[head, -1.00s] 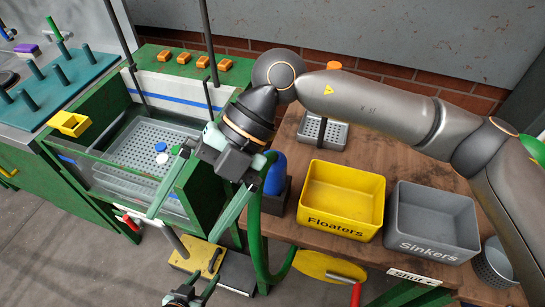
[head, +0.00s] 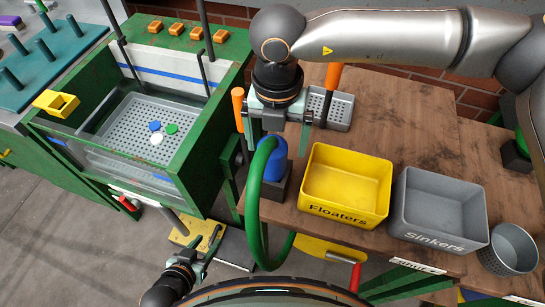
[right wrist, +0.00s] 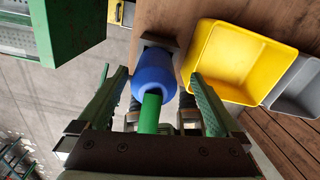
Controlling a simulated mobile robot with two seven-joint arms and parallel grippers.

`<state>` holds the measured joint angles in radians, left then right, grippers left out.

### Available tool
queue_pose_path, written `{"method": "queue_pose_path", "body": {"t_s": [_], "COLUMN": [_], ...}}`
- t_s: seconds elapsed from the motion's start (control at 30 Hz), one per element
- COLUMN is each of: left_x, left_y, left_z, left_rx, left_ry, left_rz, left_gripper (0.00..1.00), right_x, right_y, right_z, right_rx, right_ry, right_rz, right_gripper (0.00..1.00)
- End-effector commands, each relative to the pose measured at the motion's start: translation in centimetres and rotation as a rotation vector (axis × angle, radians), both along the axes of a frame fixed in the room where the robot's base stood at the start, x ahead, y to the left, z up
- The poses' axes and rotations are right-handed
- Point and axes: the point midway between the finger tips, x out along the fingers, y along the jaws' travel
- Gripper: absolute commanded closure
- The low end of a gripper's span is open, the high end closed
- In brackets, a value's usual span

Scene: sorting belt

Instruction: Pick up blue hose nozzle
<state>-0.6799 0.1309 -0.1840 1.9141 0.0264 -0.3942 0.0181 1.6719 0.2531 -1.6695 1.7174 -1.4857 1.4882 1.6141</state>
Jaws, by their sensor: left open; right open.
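The blue hose nozzle (head: 274,158) stands in a dark holder (head: 277,188) at the left edge of the wooden table. A green hose (head: 254,205) loops from its top down past the table edge. My right gripper (head: 277,138) is open, pointing down just above the nozzle in the head view. In the right wrist view the nozzle (right wrist: 154,75) lies between the two spread fingers (right wrist: 150,72), with a gap on each side. I cannot tell whether the fingertips reach down around it. My left gripper (head: 208,250) is open and empty, low over the floor.
A yellow Floaters bin (head: 345,211) stands close right of the nozzle, then a grey Sinkers bin (head: 440,244) and a grey round cup (head: 508,250). A perforated grey tray (head: 340,112) is behind. The green-framed tank (head: 195,178) is left.

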Motion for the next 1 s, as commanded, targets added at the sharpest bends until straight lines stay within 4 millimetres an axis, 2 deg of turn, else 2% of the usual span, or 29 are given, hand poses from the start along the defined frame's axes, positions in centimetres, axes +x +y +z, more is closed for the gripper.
{"method": "queue_pose_path", "body": {"t_s": [0.23,0.4,0.67,1.0], "left_x": [0.0,0.0,0.0,0.0], "left_y": [0.0,0.0,0.0,0.0], "left_z": [1.0,1.1,1.1,1.1], "left_rx": [0.0,0.0,0.001,0.001], "left_ry": [0.001,0.001,0.0,0.0], "left_rz": [0.0,0.0,-0.001,-0.001], "left_gripper": [0.5,0.5,0.5,0.5], "right_x": [-0.9,-0.8,-0.7,-0.7], "right_y": [0.8,0.8,0.7,0.8], "right_z": [-3.0,-5.0,-5.3,-5.2], "right_rx": [-0.001,0.0,0.001,0.001], "right_ry": [0.004,0.002,0.001,0.001], "right_rz": [0.004,0.0,0.0,0.0], "right_gripper": [0.0,0.0,0.0,0.38]}}
